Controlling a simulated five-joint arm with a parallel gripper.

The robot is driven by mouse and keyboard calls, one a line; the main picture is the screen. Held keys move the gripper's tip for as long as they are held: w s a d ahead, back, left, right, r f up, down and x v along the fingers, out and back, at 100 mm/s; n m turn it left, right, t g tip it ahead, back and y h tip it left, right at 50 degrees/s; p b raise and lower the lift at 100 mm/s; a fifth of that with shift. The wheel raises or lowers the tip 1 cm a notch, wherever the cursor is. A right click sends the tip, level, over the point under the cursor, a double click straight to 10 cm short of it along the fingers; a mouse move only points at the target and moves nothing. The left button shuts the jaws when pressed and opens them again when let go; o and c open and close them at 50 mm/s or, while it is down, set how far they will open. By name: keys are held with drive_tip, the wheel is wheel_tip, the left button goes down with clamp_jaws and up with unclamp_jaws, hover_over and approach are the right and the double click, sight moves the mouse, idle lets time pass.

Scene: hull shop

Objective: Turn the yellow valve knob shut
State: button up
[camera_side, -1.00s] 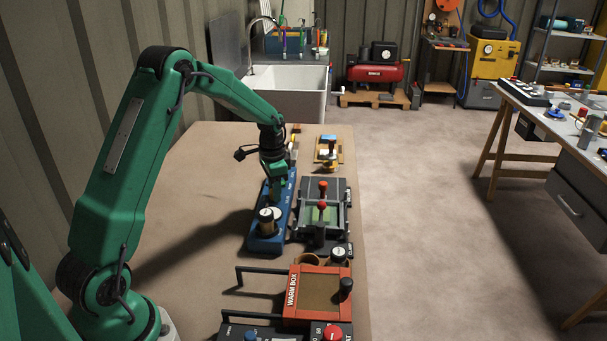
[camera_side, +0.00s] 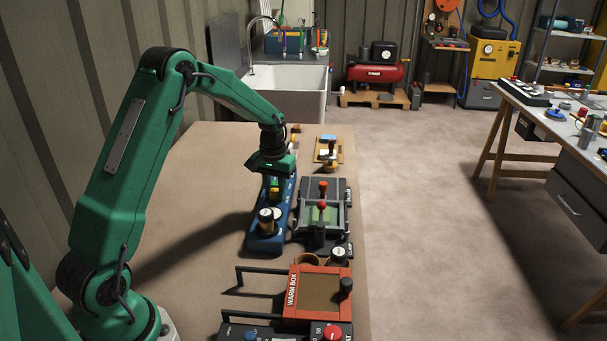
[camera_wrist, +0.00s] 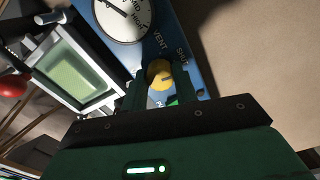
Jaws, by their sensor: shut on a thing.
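The yellow valve knob (camera_wrist: 158,73) sits on a blue panel (camera_wrist: 187,20) marked VENT and SHUT. It stands between the two fingers of my gripper (camera_wrist: 161,92), which is shut on it. The fingers hide the knob's sides, and where its pointer aims is hard to tell. In the side view my gripper (camera_side: 274,182) points down over the blue panel (camera_side: 258,245), with a bit of yellow showing between its fingers.
A round dial (camera_wrist: 124,12) is beside the knob on the panel. An orange-red warm box (camera_side: 318,268) is nearer the camera. Bare table lies left of the panel.

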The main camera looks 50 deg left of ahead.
sight(276, 191)
drive_tip(key=shift+d+n, duration=0.15)
drive_tip(key=shift+n, duration=0.55)
drive_tip(key=o, duration=1)
drive_tip(key=shift+c, duration=0.2)
drive_tip(key=shift+r, duration=0.1)
wheel_tip(276, 191, up, 7)
drive_tip(key=shift+r, duration=0.35)
